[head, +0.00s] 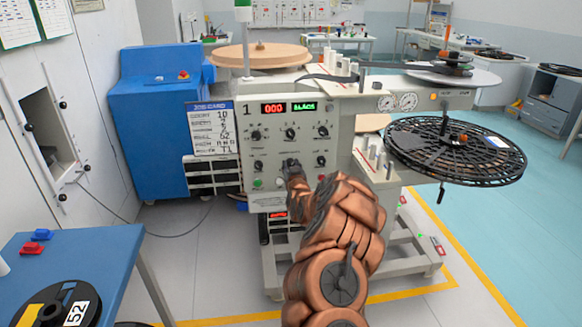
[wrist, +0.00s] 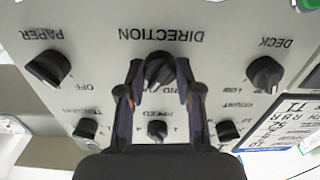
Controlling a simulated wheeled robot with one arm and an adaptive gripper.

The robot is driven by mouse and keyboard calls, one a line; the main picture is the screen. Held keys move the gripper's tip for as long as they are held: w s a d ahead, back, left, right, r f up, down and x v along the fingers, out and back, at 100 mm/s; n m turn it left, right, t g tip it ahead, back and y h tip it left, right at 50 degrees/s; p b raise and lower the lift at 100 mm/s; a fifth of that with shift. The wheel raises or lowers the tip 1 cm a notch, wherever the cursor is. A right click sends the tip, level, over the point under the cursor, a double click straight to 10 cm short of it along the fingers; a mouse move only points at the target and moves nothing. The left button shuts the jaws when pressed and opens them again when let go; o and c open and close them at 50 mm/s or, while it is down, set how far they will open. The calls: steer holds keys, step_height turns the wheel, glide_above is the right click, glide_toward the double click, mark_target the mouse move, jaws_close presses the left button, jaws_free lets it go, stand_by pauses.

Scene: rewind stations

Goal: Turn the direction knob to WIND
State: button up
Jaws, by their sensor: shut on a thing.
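The direction knob (wrist: 159,71) is a black knob on the pale panel, under the upside-down label DIRECTION in the wrist view. My gripper's two dark fingers (wrist: 160,76) are on either side of it, shut on it. The position words around the knob are partly covered by the fingers, and I cannot tell which one it points to. In the head view my gripper (head: 293,172) is at the lower middle of the control panel (head: 262,193), and my fingers largely hide the knob.
In the wrist view the PAPER knob (wrist: 48,68) and DECK knob (wrist: 264,74) flank the direction knob. The panel has a red display (head: 273,108) and a green display (head: 304,107). A black reel (head: 457,150) stands out at the right; a blue table (head: 75,262) is at left.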

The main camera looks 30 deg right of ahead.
jaws_close()
steer(key=shift+r+n+p, duration=0.1)
steer(key=shift+n+p, duration=0.3)
steer(key=shift+p, duration=0.05)
steer(key=shift+r+n+p, duration=0.1)
steer(key=shift+n+p, duration=0.85)
steer(key=shift+n, duration=0.05)
steer(key=n+p, duration=0.2)
steer(key=n, duration=0.1)
steer(key=shift+n+p, duration=0.3)
steer(key=shift+p, duration=0.05)
steer(key=n+p, duration=0.1)
steer(key=n, duration=0.1)
steer(key=shift+n, duration=0.3)
steer(key=shift+f+n+p, duration=0.25)
steer(key=shift+n+p, duration=0.4)
steer(key=shift+n, duration=0.85)
